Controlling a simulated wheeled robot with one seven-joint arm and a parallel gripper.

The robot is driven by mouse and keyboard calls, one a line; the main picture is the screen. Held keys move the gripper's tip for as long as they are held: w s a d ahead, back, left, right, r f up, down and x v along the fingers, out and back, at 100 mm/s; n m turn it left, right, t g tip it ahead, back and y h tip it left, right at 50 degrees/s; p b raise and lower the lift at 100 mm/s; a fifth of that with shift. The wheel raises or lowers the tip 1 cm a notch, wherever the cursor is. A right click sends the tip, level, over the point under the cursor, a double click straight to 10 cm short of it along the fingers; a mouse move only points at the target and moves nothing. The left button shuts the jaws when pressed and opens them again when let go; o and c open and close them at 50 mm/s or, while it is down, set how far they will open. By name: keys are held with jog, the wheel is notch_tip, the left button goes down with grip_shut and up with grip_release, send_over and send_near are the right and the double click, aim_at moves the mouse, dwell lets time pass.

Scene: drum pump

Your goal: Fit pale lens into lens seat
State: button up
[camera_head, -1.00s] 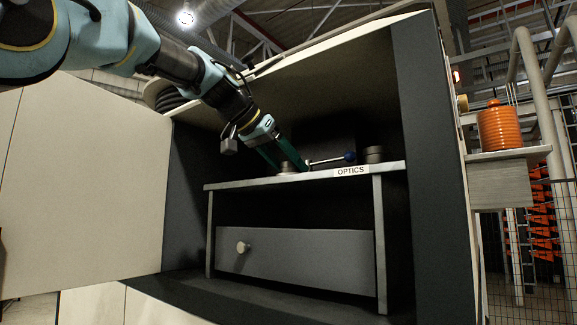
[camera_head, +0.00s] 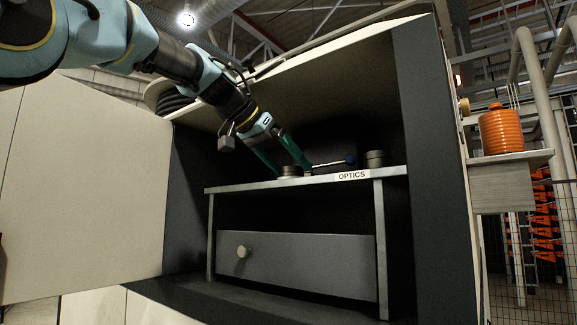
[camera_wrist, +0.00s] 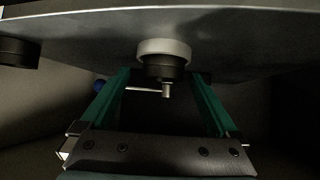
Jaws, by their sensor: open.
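A short round piece (camera_head: 289,171) stands on the shelf marked OPTICS in the head view. In the wrist view a pale ring (camera_wrist: 164,49) sits against the shelf with a dark round body (camera_wrist: 166,67) stacked on it and a small metal stem (camera_wrist: 166,90). I cannot tell which part is the pale lens and which the lens seat. My gripper (camera_head: 293,171) is open, its green fingers spread on either side of this stack. In the wrist view my gripper (camera_wrist: 159,77) shows space between each finger and the dark body.
A rod with a blue ball end (camera_head: 350,158) lies close by the stack, above the shelf (camera_head: 240,186). A dark cylinder (camera_head: 374,158) stands to the right. The cabinet's dark side walls enclose the shelf. A grey drawer (camera_head: 300,260) is below. An orange jar (camera_head: 501,130) stands outside.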

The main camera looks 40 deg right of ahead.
jog(key=b+v, duration=0.1)
jog(key=v, duration=1)
jog(key=shift+w+r, duration=0.1)
jog(key=shift+r, duration=0.05)
